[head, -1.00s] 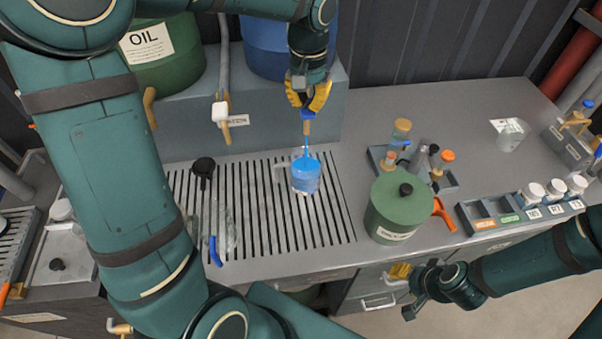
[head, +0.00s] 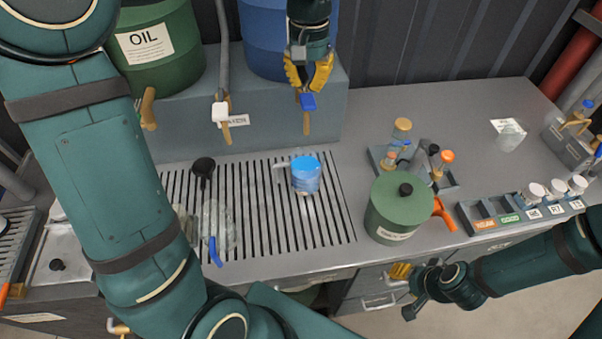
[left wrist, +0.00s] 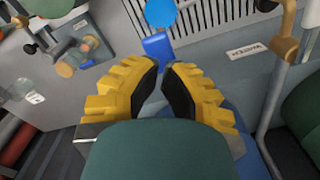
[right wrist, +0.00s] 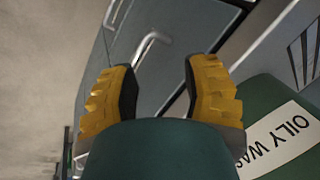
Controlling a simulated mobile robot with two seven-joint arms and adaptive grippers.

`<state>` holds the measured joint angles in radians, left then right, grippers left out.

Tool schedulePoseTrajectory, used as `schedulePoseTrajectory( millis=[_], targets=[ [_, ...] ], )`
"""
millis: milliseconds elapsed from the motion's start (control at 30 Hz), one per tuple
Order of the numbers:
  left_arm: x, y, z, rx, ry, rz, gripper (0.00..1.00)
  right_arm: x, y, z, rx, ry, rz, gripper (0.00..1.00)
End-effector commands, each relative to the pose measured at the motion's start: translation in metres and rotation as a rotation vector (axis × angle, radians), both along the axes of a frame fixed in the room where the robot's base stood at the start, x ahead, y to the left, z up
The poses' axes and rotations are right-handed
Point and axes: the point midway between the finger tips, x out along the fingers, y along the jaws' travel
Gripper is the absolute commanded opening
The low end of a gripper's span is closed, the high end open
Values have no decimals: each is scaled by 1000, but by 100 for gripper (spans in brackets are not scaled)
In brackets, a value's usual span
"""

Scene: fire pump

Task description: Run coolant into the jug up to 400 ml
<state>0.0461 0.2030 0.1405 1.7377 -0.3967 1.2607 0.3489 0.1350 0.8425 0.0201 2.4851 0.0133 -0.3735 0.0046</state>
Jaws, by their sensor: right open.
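The jug (head: 305,178) stands upright on the slatted drain grate, its handle to the left. It holds blue liquid; its scale is too small to read. The blue-handled tap (head: 307,122) is above and behind it, and no stream shows under its spout. My left gripper (head: 309,88) is at the tap's blue handle (left wrist: 156,46). In the left wrist view its fingertips are close together at the handle; whether they grip it is unclear. The jug's round top (left wrist: 160,13) shows beyond. My right gripper (right wrist: 158,80) is open and empty by the cabinet front, low at the right.
A green oil drum (head: 160,50) and a blue drum (head: 262,45) stand behind. A white-handled tap (head: 222,115) is left of the blue-handled one. A green lidded pot (head: 390,215), a bottle tray (head: 450,182) and a rack (head: 482,212) occupy the right counter.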

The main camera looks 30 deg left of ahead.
Motion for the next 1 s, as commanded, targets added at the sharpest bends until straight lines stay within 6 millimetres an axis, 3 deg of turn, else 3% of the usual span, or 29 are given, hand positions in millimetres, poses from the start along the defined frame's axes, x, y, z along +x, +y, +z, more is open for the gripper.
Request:
schedulePoseTrajectory(
  millis=[267, 800, 1000],
  targets=[
    [-1, -1, 2, 0, 0, -1, 0, 0, 0, 2, 0, 0, 0, 47],
    [-23, -17, 39, 0, -1, -1, 0, 0, 0, 24, 0, 0, 0, 47],
    [-24, -19, 40, 0, 0, -1, 0, 0, 0, 24, 0, 0, 0, 47]
  ],
)
